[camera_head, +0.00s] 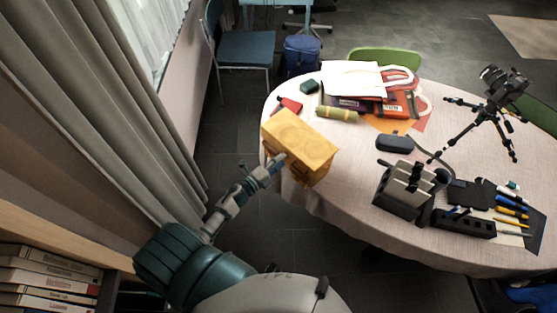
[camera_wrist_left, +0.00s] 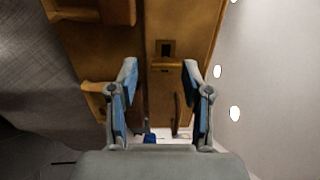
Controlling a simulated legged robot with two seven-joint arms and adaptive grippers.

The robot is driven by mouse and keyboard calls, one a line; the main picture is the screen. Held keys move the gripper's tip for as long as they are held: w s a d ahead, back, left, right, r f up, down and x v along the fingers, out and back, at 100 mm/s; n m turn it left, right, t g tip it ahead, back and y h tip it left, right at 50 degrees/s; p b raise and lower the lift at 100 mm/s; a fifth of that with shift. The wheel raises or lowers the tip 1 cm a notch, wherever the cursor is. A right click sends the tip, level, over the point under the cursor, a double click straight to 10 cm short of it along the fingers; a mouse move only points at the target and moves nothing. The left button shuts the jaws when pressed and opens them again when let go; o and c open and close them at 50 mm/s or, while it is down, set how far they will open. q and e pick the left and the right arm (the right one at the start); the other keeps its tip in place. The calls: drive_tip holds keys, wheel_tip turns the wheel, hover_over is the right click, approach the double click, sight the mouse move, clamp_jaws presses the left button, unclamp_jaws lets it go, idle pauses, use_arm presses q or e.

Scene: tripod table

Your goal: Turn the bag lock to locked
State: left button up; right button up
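The yellow-orange bag (camera_head: 300,140) stands upright at the left edge of the round table. My left gripper (camera_head: 277,161) is at the bag's near left side in the head view. In the left wrist view the brown side of the bag (camera_wrist_left: 205,25) fills the upper middle. A small fitting with a dark square (camera_wrist_left: 166,48), possibly the lock, shows between and beyond my left fingertips (camera_wrist_left: 160,75). The fingers are apart with nothing held between them. I cannot tell which way the lock is turned. My right gripper is not in view.
The table (camera_head: 350,205) also holds a grey container with dark handles (camera_head: 402,190), pens (camera_head: 512,212), a camera tripod (camera_head: 487,118) and a white tote bag (camera_head: 350,79). A green-yellow roll (camera_head: 336,114) lies behind the bag. A curtain (camera_head: 95,90) hangs at the left.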

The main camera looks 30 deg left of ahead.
use_arm(q)
drive_tip(key=shift+r, duration=0.15)
drive_tip(key=v, duration=1.2)
idle(0.3)
drive_tip(key=s+f+n+g+y, duration=0.2)
drive_tip(key=s+f+n, duration=0.2)
drive_tip(key=f, duration=0.6)
drive_tip(key=s+d+f+n+g+y, duration=0.1)
drive_tip(key=s+f+n+g, duration=0.25)
drive_tip(key=f, duration=0.65)
drive_tip(key=s+f+n+g+y, duration=0.25)
drive_tip(key=f+n, duration=0.25)
drive_tip(key=f, duration=0.5)
drive_tip(key=s+d+f+n+g, duration=0.3)
drive_tip(key=s+f, duration=0.4)
drive_tip(key=s, duration=0.5)
drive_tip(key=s+d+f+n+g, duration=0.3)
drive_tip(key=s+d+f+g, duration=0.2)
drive_tip(key=s, duration=0.8)
wheel_tip(320, 180, down, 3)
drive_tip(key=shift+r, duration=0.2)
drive_tip(key=shift+h, duration=0.25)
